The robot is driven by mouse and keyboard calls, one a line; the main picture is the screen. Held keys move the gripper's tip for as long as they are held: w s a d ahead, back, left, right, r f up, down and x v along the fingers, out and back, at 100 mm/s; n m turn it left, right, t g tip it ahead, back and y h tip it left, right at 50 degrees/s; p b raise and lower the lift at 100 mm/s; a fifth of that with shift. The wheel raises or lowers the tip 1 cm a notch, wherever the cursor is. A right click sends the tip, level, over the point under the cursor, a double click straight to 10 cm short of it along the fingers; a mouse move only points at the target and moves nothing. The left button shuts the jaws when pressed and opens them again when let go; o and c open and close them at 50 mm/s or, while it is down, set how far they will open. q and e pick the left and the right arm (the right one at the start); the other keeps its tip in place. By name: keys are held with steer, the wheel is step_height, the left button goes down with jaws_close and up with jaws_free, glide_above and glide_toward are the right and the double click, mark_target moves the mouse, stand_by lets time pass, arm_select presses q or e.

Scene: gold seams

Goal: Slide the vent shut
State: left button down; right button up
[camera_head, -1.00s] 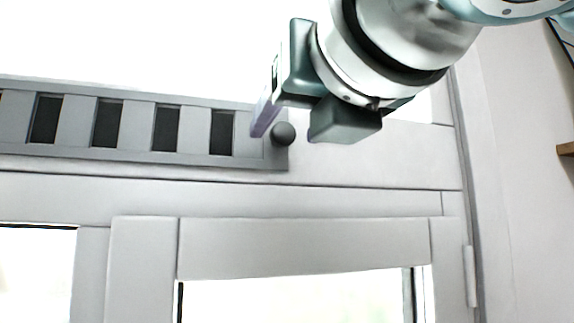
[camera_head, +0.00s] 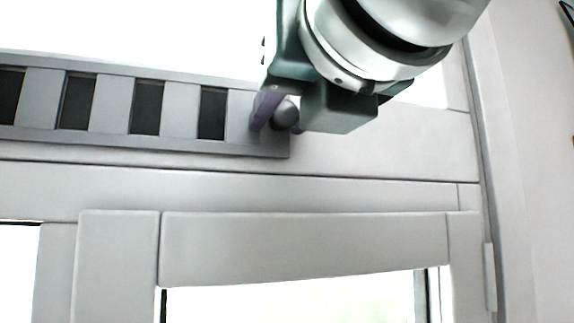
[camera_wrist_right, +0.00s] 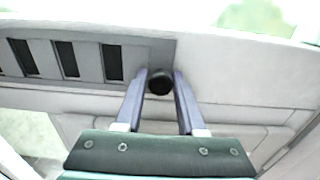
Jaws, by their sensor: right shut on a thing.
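The vent (camera_head: 100,143) is a long grey slotted strip on the window frame, at the left of the head view; several of its dark slots are open. It also shows at the upper left of the right wrist view (camera_wrist_right: 88,84). Its round dark knob (camera_head: 285,113) is at the strip's right end. My right gripper (camera_head: 279,112) is at the knob, with its purple fingers shut on it. In the right wrist view the knob (camera_wrist_right: 160,82) sits between the two fingertips (camera_wrist_right: 160,80). My left gripper is not in view.
Below the vent is a pale window sash (camera_head: 300,240) with glass under it. A frame post and a hinge (camera_head: 490,277) stand at the right.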

jaws_close()
steer(key=shift+w+d, duration=0.1)
steer(key=shift+w, duration=0.05)
stand_by(0.7)
